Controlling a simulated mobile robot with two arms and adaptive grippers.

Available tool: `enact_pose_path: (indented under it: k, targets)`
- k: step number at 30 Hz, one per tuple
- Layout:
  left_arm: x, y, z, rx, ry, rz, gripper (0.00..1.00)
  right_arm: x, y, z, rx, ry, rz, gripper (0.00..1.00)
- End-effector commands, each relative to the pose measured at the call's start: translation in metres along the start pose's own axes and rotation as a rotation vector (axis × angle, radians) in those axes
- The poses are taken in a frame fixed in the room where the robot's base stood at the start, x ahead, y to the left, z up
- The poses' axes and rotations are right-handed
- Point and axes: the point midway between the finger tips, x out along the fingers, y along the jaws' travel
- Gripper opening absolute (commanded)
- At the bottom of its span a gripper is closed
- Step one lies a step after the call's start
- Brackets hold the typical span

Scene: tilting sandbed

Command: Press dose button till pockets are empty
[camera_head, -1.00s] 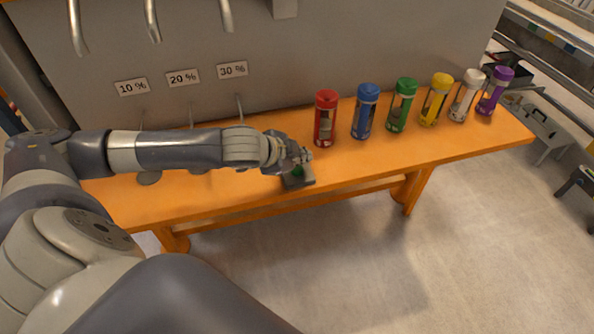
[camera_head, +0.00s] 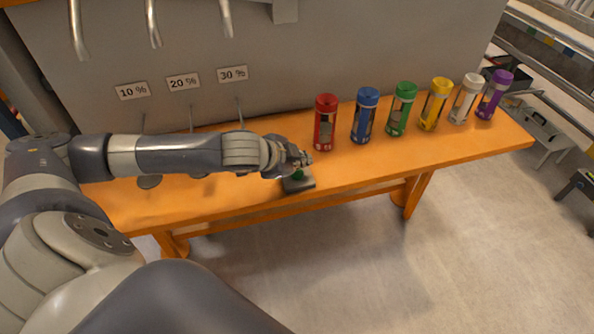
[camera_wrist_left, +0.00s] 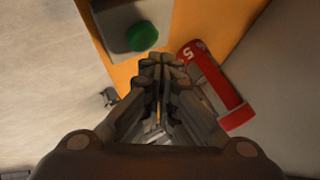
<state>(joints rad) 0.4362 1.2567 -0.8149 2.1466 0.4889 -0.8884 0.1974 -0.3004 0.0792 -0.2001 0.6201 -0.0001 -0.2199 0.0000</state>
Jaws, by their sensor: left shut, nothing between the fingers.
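The green dose button (camera_head: 298,174) sits on a small grey box (camera_head: 300,185) at the front of the orange bench. In the left wrist view the button (camera_wrist_left: 142,36) is uncovered, on the grey box (camera_wrist_left: 118,22), beyond my fingertips. My left gripper (camera_head: 305,157) is shut and empty, just above and behind the button. In the left wrist view its closed fingers (camera_wrist_left: 162,68) appear apart from the button. Whether any pockets hold something cannot be told. My right gripper is not in view.
A red canister (camera_head: 325,122) stands just right of my left gripper. Blue (camera_head: 364,115), green (camera_head: 402,108), yellow (camera_head: 435,104), white (camera_head: 465,98) and purple (camera_head: 494,95) canisters follow along the orange bench (camera_head: 440,153). Labels such as 30 % (camera_head: 233,74) mark the grey panel behind.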

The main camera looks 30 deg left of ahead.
Motion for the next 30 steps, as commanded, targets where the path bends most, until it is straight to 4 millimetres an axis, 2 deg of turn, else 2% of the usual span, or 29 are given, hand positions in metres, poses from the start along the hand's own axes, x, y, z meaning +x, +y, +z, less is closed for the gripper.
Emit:
enact_pose_path:
  k: [30]
  targets:
    - [0.0063,0.0048,0.0047,0.000,0.000,0.000,0.00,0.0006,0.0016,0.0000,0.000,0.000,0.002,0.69]
